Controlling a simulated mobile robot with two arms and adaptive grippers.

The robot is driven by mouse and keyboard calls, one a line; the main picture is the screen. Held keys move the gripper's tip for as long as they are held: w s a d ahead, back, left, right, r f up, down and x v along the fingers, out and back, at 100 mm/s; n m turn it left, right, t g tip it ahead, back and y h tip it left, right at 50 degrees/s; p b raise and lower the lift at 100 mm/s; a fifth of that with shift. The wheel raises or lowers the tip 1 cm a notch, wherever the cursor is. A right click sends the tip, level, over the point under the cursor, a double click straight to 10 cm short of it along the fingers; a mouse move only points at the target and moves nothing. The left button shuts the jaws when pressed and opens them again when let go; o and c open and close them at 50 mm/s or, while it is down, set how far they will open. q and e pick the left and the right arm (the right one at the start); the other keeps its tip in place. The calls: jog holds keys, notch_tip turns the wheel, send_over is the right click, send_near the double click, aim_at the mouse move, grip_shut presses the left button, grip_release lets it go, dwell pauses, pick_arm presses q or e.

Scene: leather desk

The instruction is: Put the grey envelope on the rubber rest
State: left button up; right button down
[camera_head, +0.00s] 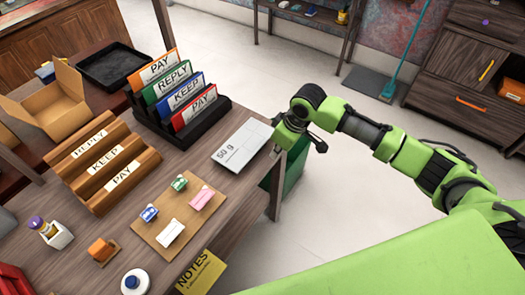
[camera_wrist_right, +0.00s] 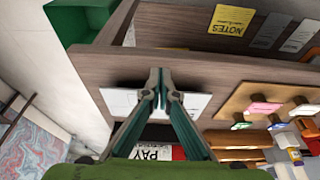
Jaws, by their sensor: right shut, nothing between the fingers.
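My right gripper (camera_head: 277,152) is shut and empty at the desk's right edge, beside a flat pale grey-white piece marked "50 g" (camera_head: 240,146). In the right wrist view its fingertips (camera_wrist_right: 157,76) meet in front of this pale piece (camera_wrist_right: 120,101); I cannot tell whether they touch it. Two flat greyish pieces (camera_wrist_right: 271,30) (camera_wrist_right: 300,36) lie beside the yellow NOTES item in that view. I cannot tell which piece is the grey envelope. I cannot pick out the rubber rest with certainty. My left gripper does not show.
A black sorter with labelled dividers (camera_head: 186,98) and a wooden slotted rack (camera_head: 103,168) stand behind. A board with small coloured stamps (camera_head: 170,238) lies in front, near the yellow NOTES item (camera_head: 201,272). A green bin (camera_head: 292,165) stands beside the desk.

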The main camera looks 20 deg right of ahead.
aim_at(257, 150)
jog(key=x, duration=0.4)
jog(key=shift+a, duration=0.1)
jog(key=shift+w+a+p, duration=0.4)
jog(key=shift+w+a, duration=0.3)
jog(key=shift+w, duration=0.2)
jog(key=shift+w+a, duration=0.45)
jog(key=shift+w, duration=0.2)
jog(key=shift+w+a, duration=0.1)
jog(key=shift+w+a, duration=0.6)
jog(key=shift+w, duration=0.2)
